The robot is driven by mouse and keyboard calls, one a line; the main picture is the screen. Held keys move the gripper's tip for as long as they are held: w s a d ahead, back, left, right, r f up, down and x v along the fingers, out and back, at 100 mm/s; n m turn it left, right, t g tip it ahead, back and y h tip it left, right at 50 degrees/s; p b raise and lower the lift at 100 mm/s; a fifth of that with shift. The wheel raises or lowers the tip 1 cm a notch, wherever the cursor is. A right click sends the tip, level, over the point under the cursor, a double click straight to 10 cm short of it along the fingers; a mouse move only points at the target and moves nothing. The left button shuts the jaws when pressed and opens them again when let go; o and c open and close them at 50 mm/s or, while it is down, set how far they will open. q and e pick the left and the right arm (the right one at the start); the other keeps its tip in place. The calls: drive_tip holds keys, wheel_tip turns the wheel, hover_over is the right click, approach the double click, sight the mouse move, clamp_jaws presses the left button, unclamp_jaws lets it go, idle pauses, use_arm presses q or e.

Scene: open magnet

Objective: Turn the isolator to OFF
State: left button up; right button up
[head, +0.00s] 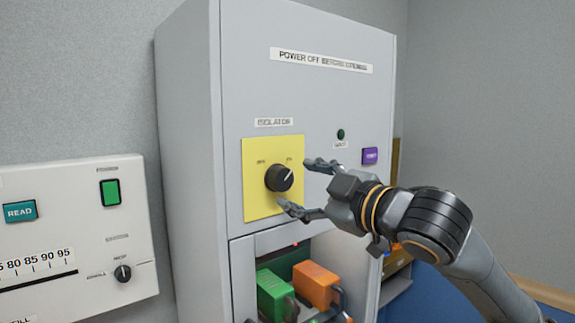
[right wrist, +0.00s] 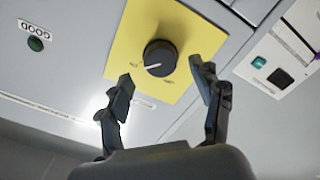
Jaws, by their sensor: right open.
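The isolator is a black round knob (head: 279,177) on a yellow plate (head: 258,206), on the front of a grey cabinet. Its white pointer line aims to the upper right, towards the right-hand label on the plate. The knob also shows in the right wrist view (right wrist: 160,58), with the yellow plate (right wrist: 192,24) behind it. My right gripper (head: 303,187) is open, just to the right of the knob, one finger above and one below its level. In the right wrist view its fingertips (right wrist: 161,75) lie either side of the knob, with visible gaps. My left gripper is out of view.
A purple button (head: 370,156) and a small dark green lamp (head: 340,134) are right of the plate. Below is an open bay with a green block (head: 273,292) and an orange block (head: 315,284). A white panel (head: 65,200) with switches stands left.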

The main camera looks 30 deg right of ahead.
sight(285, 181)
drive_tip(key=w+p, duration=0.1)
drive_tip(key=w, duration=0.3)
drive_tip(key=shift+w+a, duration=0.15)
drive_tip(key=shift+w, duration=0.05)
drive_tip(key=shift+c, duration=0.4)
drive_tip(key=c, duration=1.1)
